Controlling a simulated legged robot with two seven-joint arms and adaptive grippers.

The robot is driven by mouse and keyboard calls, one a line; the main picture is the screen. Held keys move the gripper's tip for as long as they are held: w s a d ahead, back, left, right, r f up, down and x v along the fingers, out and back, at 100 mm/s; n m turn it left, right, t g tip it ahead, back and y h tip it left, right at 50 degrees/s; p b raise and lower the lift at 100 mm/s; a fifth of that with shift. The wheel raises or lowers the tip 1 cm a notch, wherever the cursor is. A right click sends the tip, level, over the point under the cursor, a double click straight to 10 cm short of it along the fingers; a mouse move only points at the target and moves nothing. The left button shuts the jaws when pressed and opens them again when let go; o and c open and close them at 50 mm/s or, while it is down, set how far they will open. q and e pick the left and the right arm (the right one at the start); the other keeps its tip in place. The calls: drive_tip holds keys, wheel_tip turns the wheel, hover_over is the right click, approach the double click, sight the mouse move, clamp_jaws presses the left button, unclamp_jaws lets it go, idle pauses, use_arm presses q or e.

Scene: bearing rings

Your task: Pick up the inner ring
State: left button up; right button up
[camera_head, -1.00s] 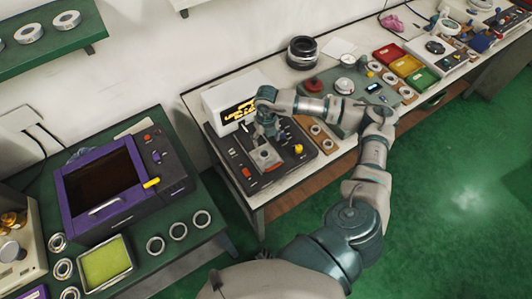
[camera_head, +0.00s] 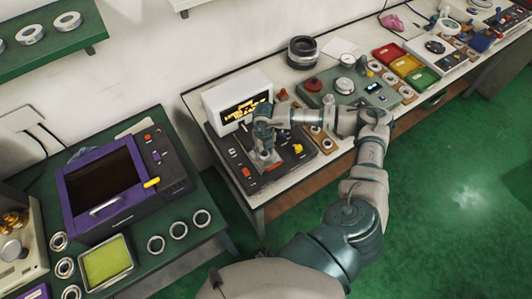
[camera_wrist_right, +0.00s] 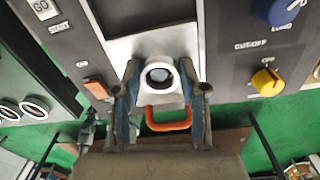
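A white ring (camera_wrist_right: 159,76) with a dark centre, which looks like the inner ring, sits on the light metal plate (camera_wrist_right: 150,40) of a dark control panel in the right wrist view. My right gripper (camera_wrist_right: 160,82) is open, with one finger on each side of this ring. The fingertips are close to it, and contact cannot be told. In the head view my right gripper (camera_head: 266,156) is low over the panel and hides the ring. My left gripper is not in view.
The black panel (camera_head: 232,150) carries knobs and buttons near my right gripper. A white display box (camera_head: 237,101) stands just behind it. Several rings, one of them here (camera_head: 178,230), lie on the green bench at left. An orange loop (camera_wrist_right: 168,124) shows below the white ring.

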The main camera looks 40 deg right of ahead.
drive_tip(key=shift+s+a, duration=0.1)
drive_tip(key=shift+a+r, duration=0.15)
drive_tip(key=shift+a, duration=0.15)
drive_tip(key=shift+r, duration=0.1)
drive_tip(key=shift+d+r, duration=0.2)
drive_tip(key=shift+d, duration=0.05)
drive_tip(key=shift+s+d+r, duration=0.1)
drive_tip(key=shift+d+r, duration=0.05)
drive_tip(key=shift+r, duration=0.5)
drive_tip(key=shift+s+d+r, duration=0.1)
drive_tip(key=shift+r, duration=0.5)
drive_tip(key=s+a+r+b, duration=0.2)
drive_tip(key=s+a, duration=0.9)
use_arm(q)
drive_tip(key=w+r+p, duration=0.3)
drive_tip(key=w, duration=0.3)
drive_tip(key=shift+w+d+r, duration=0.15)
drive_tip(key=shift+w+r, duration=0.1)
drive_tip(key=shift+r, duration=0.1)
use_arm(e)
drive_tip(key=shift+s+d+r, duration=0.1)
drive_tip(key=shift+s+r, duration=0.05)
drive_tip(key=shift+r, duration=1.05)
drive_tip(key=shift+s+r, duration=0.1)
drive_tip(key=shift+r, duration=1.05)
